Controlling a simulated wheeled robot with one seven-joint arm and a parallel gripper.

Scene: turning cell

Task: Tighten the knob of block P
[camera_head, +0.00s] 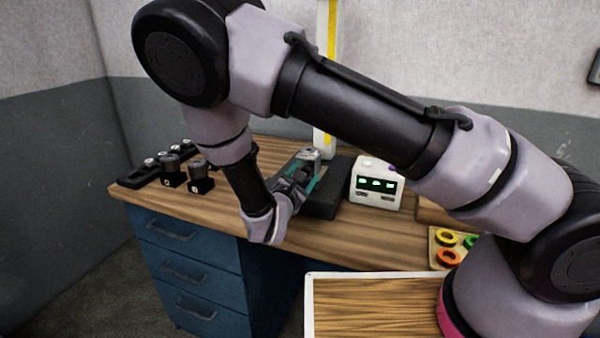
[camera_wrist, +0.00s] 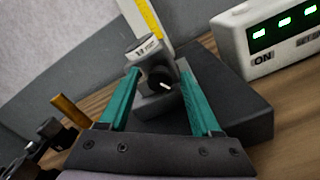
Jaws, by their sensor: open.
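A grey block (camera_wrist: 150,50) with a small label sits low on an upright column with a yellow scale. Its dark round knob (camera_wrist: 160,79), with a white mark, faces me. I cannot read the label well enough to tell whether this is block P. My gripper (camera_wrist: 160,70) is open, its two teal fingers either side of the knob in the wrist view. I cannot tell whether they touch it. In the head view the grey block (camera_head: 311,154) shows just beyond my gripper (camera_head: 308,176), and the knob is hidden there.
The column (camera_head: 326,80) rises from a dark base (camera_head: 328,200) on the wooden bench. A white box (camera_head: 377,186) with green displays stands close on the right. Small black blocks (camera_head: 201,185) stand at the left. Coloured rings (camera_head: 447,258) lie at the right front.

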